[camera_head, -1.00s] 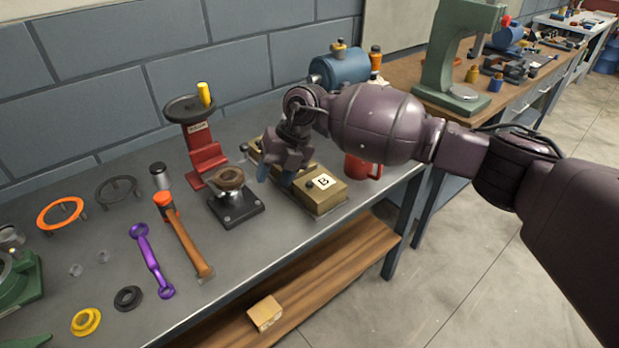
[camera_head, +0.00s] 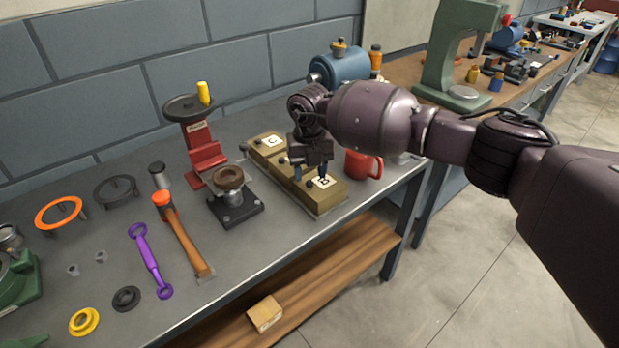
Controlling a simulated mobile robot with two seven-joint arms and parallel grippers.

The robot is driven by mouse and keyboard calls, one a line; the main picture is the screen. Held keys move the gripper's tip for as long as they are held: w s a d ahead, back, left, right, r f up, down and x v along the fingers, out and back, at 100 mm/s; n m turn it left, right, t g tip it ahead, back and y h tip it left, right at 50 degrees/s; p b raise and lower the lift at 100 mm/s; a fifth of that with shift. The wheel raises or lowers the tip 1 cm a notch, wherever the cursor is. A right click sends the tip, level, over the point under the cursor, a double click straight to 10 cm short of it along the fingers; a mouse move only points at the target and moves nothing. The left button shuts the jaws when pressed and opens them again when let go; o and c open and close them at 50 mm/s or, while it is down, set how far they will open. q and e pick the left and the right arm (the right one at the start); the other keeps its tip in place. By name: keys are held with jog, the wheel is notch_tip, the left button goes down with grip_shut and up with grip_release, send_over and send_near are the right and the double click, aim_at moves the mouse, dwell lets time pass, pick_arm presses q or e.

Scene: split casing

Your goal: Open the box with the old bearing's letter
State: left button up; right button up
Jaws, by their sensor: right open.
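A row of tan boxes with dark knobs stands on the grey bench. The far box (camera_head: 267,144) bears the letter C, and the near box (camera_head: 326,194) bears the letter B. A middle box (camera_head: 284,169) is mostly behind my gripper, and no letter shows on it. My right gripper (camera_head: 310,178) is open, with its fingers pointing down over the middle and B boxes, close to the B label. I cannot tell whether it touches a knob. A brown ring-shaped part (camera_head: 229,178) sits on a black stand; no letter is readable on it. My left gripper is out of view.
A red mug (camera_head: 362,164) stands just right of the boxes. A red press (camera_head: 200,150), an orange-headed hammer (camera_head: 187,235), a purple wrench (camera_head: 150,260) and several rings lie to the left. A blue tank (camera_head: 341,67) stands behind.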

jog(key=shift+f, duration=1.15)
grip_shut()
